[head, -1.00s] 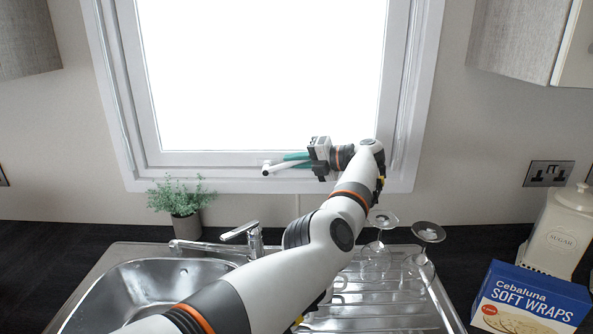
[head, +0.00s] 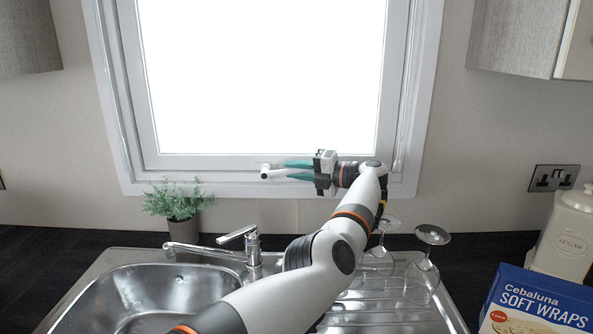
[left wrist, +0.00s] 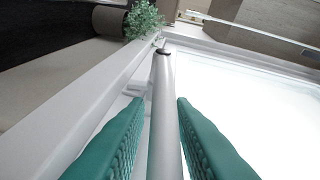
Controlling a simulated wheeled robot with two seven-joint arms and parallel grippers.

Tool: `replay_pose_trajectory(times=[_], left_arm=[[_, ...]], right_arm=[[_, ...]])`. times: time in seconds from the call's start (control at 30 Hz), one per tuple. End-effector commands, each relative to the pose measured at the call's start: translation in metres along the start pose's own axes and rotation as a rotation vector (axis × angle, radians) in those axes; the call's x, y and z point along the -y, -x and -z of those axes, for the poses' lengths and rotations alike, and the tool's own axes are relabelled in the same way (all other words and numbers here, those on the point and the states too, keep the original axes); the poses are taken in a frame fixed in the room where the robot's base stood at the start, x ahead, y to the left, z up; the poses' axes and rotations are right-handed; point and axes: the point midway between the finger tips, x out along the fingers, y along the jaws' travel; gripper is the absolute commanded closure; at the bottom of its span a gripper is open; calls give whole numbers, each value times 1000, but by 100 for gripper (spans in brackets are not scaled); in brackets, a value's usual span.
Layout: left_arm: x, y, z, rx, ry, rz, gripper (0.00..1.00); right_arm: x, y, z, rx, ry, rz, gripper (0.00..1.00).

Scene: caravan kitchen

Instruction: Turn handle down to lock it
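The white window handle (head: 272,173) is at the middle of the window's bottom frame. It points right, roughly level, towards my left gripper. My left gripper (head: 298,171) is in front of the bottom frame, its green fingers pointing left along the handle. In the left wrist view the handle (left wrist: 164,115) runs lengthwise between the two green fingers (left wrist: 155,140). A gap shows on each side of it, so the fingers are open around it and not visibly pressing on it. My right gripper is in neither view.
Below the window (head: 262,75) are a sink (head: 130,290), a tap (head: 252,245) and a potted plant (head: 180,210). Upturned glasses (head: 425,260) stand on the drainer at right, below my left arm. A wraps box (head: 535,305) and a sugar jar (head: 567,235) are farther right.

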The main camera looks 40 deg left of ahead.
Motion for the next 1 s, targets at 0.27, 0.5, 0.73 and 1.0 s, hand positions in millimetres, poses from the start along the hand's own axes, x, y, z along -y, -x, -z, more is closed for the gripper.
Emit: replay_pose_trajectory(times=[0.27, 0.5, 0.73, 1.0], left_arm=[[1, 0, 0, -1, 2, 1, 64], [14, 0, 4, -1, 6, 1, 64], [59, 4, 13, -2, 6, 1, 64], [96, 7, 21, -3, 3, 3, 64]], right_arm=[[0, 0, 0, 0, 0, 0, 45], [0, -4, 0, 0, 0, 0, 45], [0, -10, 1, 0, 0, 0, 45], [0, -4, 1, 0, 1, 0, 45]])
